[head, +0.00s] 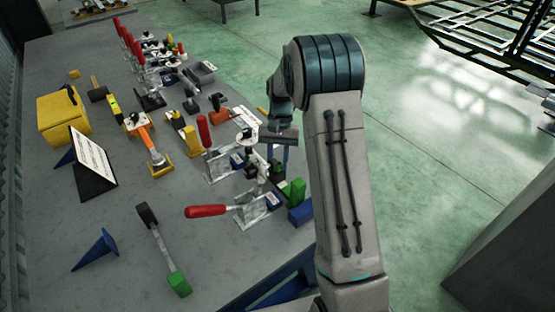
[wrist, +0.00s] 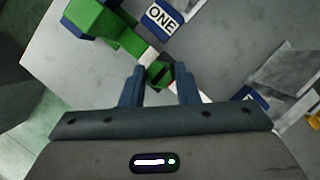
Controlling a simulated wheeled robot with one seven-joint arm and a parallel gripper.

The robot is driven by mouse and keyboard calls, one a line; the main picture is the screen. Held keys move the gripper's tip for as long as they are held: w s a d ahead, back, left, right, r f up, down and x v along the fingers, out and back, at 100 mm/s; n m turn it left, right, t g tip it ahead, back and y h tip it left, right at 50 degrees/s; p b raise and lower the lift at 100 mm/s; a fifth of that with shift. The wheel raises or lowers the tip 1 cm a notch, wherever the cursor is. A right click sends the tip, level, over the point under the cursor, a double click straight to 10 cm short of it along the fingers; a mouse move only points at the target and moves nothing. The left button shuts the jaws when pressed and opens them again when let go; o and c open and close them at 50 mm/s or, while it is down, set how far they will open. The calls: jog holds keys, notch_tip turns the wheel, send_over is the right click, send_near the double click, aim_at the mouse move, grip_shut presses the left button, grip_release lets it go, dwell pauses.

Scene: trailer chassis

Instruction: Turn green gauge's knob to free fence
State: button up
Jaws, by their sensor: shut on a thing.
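The green gauge (head: 297,190) stands at the table's right edge in the head view, partly behind my arm. In the wrist view its green body (wrist: 120,32) runs from the upper left toward a small green knob with a dark slot (wrist: 160,74). My gripper (wrist: 160,78) has one blue finger on each side of this knob and is shut on it. In the head view my gripper (head: 279,150) points down near the gauge, its tips partly hidden. I cannot tell which part is the fence.
A red-handled toggle clamp (head: 206,211) and an upright red-handled clamp (head: 203,132) stand to the left.

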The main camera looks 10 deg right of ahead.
jog(key=o, duration=1)
jog(key=v, duration=1.3)
jog(key=shift+r, duration=0.4)
jog(key=shift+w, duration=0.1)
